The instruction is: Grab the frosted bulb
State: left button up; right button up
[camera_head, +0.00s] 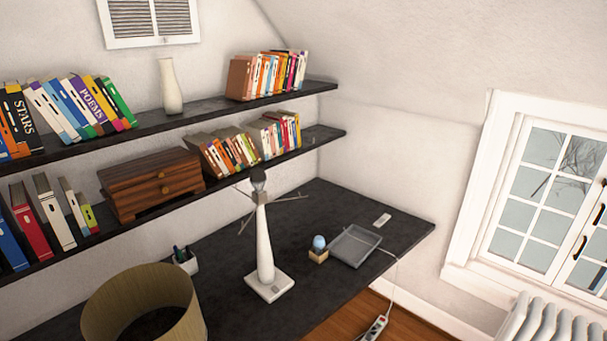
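A pale blue, rounded bulb (319,242), which looks like the frosted bulb, sits upright in a small tan box (318,257) on the dark desk. A white lamp stand (264,245) stands left of it, with thin arms spreading near its top. A dark rounded piece (258,178) sits at the top of the stand; I cannot tell whether it is a bulb or a socket. Neither of my grippers is in view.
A grey tray (368,238) lies right beside the box. An olive lampshade (110,295) and a pen holder (186,263) are on the left. Shelves (140,128) with books hang above the desk (330,290). A cord runs to a power strip (374,329).

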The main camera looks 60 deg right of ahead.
aim_at(257, 176)
jog(key=z, duration=0.95)
jog(key=i, duration=0.8)
jog(key=z, duration=0.9)
